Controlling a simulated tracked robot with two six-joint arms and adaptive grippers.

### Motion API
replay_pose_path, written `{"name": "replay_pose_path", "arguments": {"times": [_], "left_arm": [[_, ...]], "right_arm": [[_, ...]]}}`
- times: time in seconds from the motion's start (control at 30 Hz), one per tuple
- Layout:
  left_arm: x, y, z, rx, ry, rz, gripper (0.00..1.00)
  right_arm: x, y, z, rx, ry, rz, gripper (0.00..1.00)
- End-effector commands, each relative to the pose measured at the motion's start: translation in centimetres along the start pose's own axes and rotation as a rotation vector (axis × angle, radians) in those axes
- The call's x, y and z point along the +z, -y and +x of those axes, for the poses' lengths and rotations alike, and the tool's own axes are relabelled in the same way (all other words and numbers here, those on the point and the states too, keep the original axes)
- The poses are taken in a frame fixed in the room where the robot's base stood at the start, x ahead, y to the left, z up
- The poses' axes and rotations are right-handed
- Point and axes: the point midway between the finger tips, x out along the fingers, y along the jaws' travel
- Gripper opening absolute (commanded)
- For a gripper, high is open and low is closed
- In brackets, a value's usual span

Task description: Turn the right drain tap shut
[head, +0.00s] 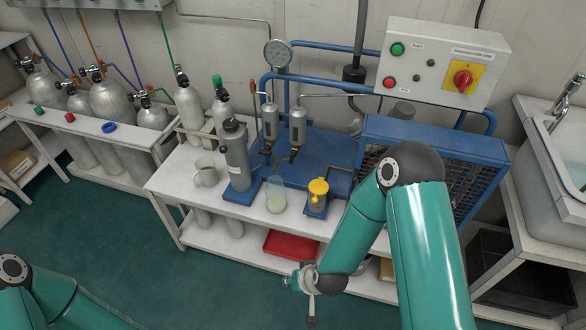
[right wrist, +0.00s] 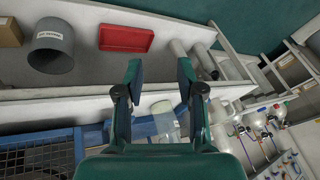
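Two grey cylindrical filter housings hang on the blue compressor frame in the head view. The right drain tap (head: 294,155) is the small dark fitting under the right housing (head: 298,125); its handle angle is too small to tell. The left drain tap (head: 267,147) is under the left housing (head: 270,121). My right gripper (head: 308,292) is low in front of the bench, well apart from the taps. In the right wrist view it (right wrist: 160,75) is open, with nothing between its fingers. My left gripper is outside the head view; only part of that arm shows.
A clear jar (head: 276,194) and a yellow-capped cup (head: 317,195) stand near the bench front, below the taps. A grey bottle (head: 237,155) and mug (head: 205,173) are to their left. A blue mesh guard (head: 437,135) is at right. A red tray (head: 284,246) lies on the lower shelf.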

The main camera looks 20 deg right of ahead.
Motion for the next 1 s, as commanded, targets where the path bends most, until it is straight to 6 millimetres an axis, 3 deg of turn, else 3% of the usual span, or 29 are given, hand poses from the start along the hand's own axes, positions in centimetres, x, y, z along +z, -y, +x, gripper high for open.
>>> {"name": "replay_pose_path", "arguments": {"times": [0.03,0.17,0.3,0.4,0.63,0.8,1.0], "left_arm": [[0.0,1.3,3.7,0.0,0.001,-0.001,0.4],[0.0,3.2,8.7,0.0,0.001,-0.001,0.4],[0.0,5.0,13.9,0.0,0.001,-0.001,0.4],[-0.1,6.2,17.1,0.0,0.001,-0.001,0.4],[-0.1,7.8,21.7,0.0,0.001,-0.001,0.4],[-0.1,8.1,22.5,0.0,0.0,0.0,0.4],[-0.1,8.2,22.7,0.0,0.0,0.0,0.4]], "right_arm": [[-2.5,0.0,3.4,0.017,-0.118,-0.016,0.38],[-10.5,1.3,6.0,0.085,-0.438,-0.038,0.38],[-17.3,3.1,5.3,0.18,-0.764,-0.023,0.38],[-20.2,4.3,3.5,0.255,-0.957,0.014,0.38],[-21.9,5.8,-0.9,0.404,-1.211,0.121,0.38],[-22.0,6.0,-2.5,0.455,-1.265,0.161,0.38],[-23.6,5.1,-2.4,0.464,-1.271,0.169,0.38]]}}
